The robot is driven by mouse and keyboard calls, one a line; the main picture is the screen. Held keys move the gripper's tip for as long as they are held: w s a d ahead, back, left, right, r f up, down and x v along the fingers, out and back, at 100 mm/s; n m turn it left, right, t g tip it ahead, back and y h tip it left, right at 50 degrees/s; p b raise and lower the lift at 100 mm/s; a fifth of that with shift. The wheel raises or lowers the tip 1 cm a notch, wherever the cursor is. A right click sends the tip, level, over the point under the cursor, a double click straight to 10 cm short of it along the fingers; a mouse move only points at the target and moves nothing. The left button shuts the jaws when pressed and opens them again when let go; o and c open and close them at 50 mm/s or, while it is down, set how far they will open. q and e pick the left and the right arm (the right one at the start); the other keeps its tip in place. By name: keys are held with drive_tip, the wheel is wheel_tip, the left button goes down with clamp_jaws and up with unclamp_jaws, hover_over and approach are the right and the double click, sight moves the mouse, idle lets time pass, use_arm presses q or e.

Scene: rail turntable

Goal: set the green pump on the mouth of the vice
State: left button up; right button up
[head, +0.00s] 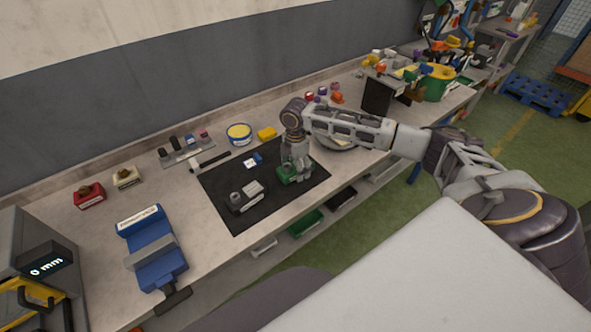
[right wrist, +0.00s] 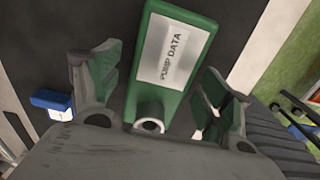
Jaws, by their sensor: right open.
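The green pump (head: 285,175) lies on the black mat (head: 235,220). In the right wrist view the green pump (right wrist: 172,65) shows a white "PUMP DATA" label and a round port at its near end. My right gripper (head: 297,174) points down over the pump. Its fingers (right wrist: 160,88) are open, one on each side of the pump, with gaps visible. The blue vice (head: 158,268) stands at the left front of the bench, with a grey bar across it and a handle at the bench edge. My left gripper is not in view.
A grey pump-like part (head: 245,196) lies on the mat between the green pump and the vice. A red block (head: 89,196) and a cream block (head: 127,177) stand behind the vice. A yellow-topped tin (head: 239,134) stands behind the mat. A display box (head: 42,262) is at far left.

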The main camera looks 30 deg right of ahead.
drive_tip(key=shift+c, duration=0.2)
drive_tip(key=c, duration=1.5)
drive_tip(key=shift+c, duration=0.2)
drive_tip(key=shift+r, duration=0.2)
drive_tip(key=shift+r+b, duration=0.35)
drive_tip(key=shift+r, duration=4.5)
drive_tip(key=shift+w+r, duration=0.1)
